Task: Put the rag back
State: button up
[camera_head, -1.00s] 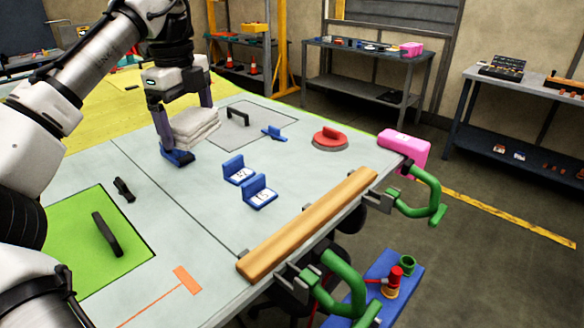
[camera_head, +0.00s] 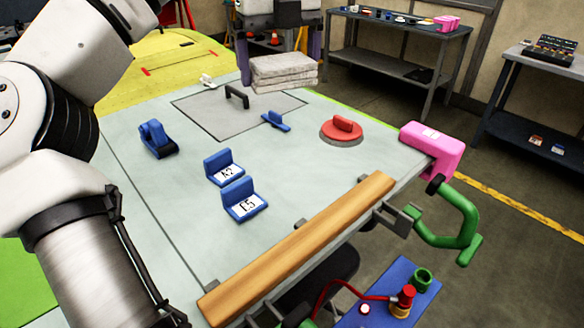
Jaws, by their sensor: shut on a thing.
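On the table are a blue tool (camera_head: 157,139), a grey panel with a black handle (camera_head: 237,96), blue labelled blocks (camera_head: 239,199) and a red disc (camera_head: 342,130). A pink block (camera_head: 433,150) and green clamp (camera_head: 455,222) line the right edge. A shelf bench (camera_head: 400,50) stands behind.

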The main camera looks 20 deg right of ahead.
jog(key=shift+d, duration=0.5)
jog(key=shift+d+f+b, duration=0.1)
jog(key=shift+f+b, duration=0.2)
jog(key=shift+b, duration=0.05)
jog(key=b, duration=0.3)
send_over(289, 176)
notch_tip(289, 176, down, 14)
jog(key=shift+r, duration=0.25)
jog(key=shift+f+p, duration=0.35)
jog(key=shift+f, duration=2.45)
jog(key=shift+f, duration=0.1)
jog(key=o, duration=0.5)
jog(key=shift+o, duration=0.9)
